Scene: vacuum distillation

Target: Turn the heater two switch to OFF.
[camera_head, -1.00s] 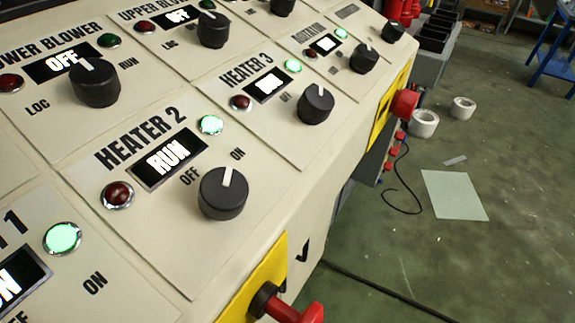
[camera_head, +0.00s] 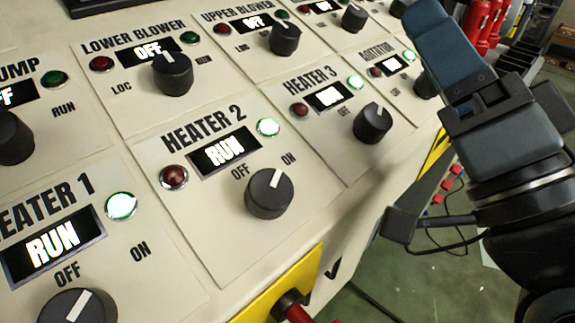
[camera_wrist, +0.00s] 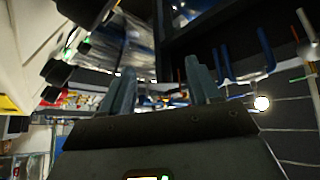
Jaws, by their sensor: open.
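The Heater 2 knob (camera_head: 269,193) is a round black knob with a white pointer line, on the sloped beige panel. Its pointer leans up and right, toward the ON label. The Heater 2 display (camera_head: 224,151) reads RUN. Its green lamp (camera_head: 268,127) is lit and its red lamp (camera_head: 174,176) is dark. My gripper (camera_head: 432,42) is at the upper right in the head view, apart from the Heater 2 knob. In the wrist view my gripper (camera_wrist: 160,95) has its two blue-grey fingers spread, with nothing between them.
The Heater 1 knob (camera_head: 78,308) and Heater 3 knob (camera_head: 372,123) sit close by on the same panel. The Lower Blower knob (camera_head: 172,73) is above. A red knob (camera_head: 298,312) sticks out from the yellow front plate below Heater 2.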

